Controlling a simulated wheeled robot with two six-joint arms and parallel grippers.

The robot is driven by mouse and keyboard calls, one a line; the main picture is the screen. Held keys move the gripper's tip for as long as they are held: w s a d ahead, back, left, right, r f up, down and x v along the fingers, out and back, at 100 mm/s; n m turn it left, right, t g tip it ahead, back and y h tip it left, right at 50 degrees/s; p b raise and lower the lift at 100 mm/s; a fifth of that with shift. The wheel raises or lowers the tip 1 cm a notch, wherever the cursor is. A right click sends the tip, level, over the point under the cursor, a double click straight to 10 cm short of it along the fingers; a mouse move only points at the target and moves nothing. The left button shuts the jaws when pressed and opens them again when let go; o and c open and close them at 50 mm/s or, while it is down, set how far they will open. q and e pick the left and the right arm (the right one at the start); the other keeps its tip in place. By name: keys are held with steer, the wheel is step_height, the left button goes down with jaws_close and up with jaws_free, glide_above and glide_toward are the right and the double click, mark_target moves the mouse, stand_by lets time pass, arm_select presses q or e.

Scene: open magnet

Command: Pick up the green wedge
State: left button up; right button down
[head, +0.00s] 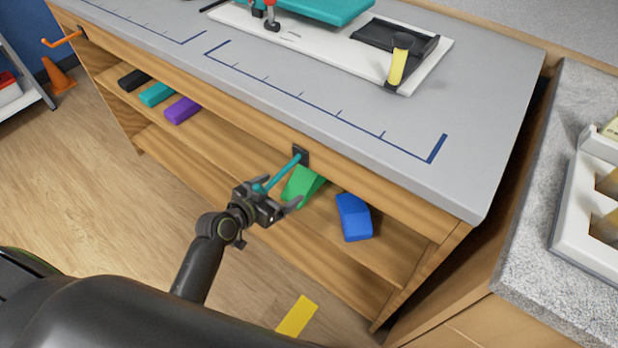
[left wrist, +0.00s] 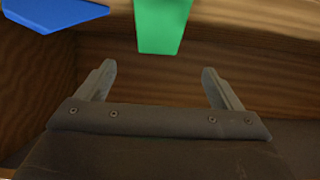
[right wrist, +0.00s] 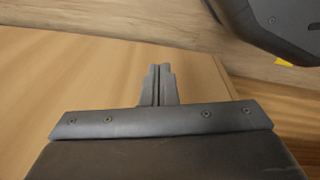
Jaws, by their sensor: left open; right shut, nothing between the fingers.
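The green wedge (head: 302,185) lies on the upper shelf under the workbench top, near the shelf's right part. My left gripper (head: 276,199) is open and empty, just in front of the wedge and partly overlapping it in the head view. In the left wrist view the green wedge (left wrist: 161,24) shows at the top, beyond the two spread fingers (left wrist: 160,80) and roughly centred between them. No contact shows. My right gripper (right wrist: 158,86) is shut and empty in the right wrist view; it does not show clearly in the head view.
A blue block (head: 353,217) lies to the right of the wedge; purple (head: 182,110), teal (head: 157,94) and black (head: 134,80) blocks lie far left. A teal hook (head: 280,174) sticks out from the bench edge (head: 380,190) beside my left gripper. A yellow strip (head: 297,317) marks the floor.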

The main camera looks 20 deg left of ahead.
mark_target(305, 174)
arm_select(q)
steer(key=x, duration=0.7)
steer(key=shift+b, duration=0.35)
steer(key=x, duration=0.4)
steer(key=shift+d+b, duration=0.2)
steer(key=shift+b, duration=0.1)
steer(key=shift+w+d+f, duration=0.2)
steer(key=shift+w+f, duration=0.05)
steer(key=shift+w, duration=0.4)
arm_select(e)
steer(key=r, duration=0.1)
steer(key=w+r, duration=0.1)
steer(key=a+r, duration=0.1)
steer(key=shift+w+r, duration=0.25)
arm_select(q)
steer(key=c, duration=1.1)
steer(key=shift+o, duration=0.2)
